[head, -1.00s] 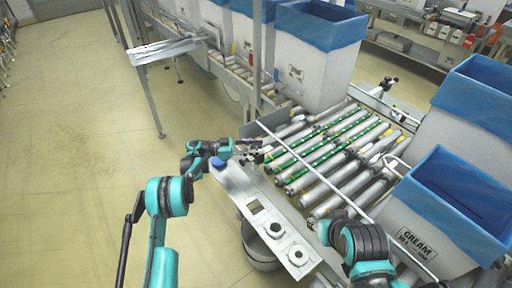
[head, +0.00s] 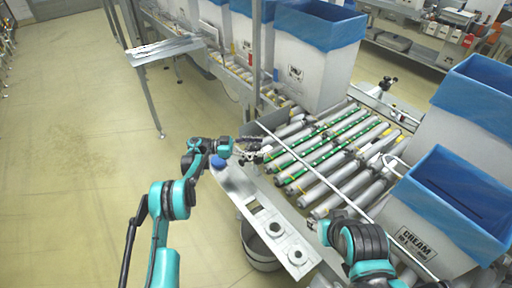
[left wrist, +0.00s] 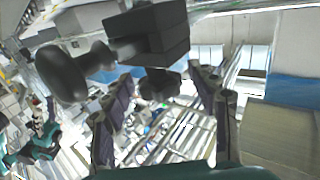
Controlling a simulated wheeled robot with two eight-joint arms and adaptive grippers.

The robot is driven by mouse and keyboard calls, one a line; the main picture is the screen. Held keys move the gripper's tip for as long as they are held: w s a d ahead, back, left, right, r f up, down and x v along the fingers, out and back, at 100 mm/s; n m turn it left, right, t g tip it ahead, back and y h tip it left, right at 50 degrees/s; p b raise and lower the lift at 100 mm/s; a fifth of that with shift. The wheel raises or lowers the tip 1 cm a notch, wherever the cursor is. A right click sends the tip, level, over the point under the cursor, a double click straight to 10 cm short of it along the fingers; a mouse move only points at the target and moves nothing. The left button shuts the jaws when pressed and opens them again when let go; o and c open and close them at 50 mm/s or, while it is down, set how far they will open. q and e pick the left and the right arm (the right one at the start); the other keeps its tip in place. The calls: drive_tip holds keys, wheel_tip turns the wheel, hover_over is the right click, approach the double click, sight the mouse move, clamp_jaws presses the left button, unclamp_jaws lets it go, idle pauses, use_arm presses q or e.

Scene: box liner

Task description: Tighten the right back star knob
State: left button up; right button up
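In the left wrist view a dark lobed star knob (left wrist: 160,84) sits under a black clamp block (left wrist: 155,32). A larger round black knob (left wrist: 72,74) sticks out to the left of the block. My left gripper (left wrist: 165,105) is open, one finger on each side of the star knob, with visible gaps. In the head view my left gripper (head: 250,148) is at the left edge of the roller conveyor, and the knob there is too small to make out. My right arm comes in at the bottom right; its fingers cannot be made out.
The roller conveyor (head: 318,183) has a thin guide rail (head: 315,170) along its near side. White boxes with blue liners, such as the front one (head: 425,225), stand at right and behind. The floor at left is clear.

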sight(256, 145)
use_arm(q)
wheel_tip(256, 145, up, 10)
idle(0.6)
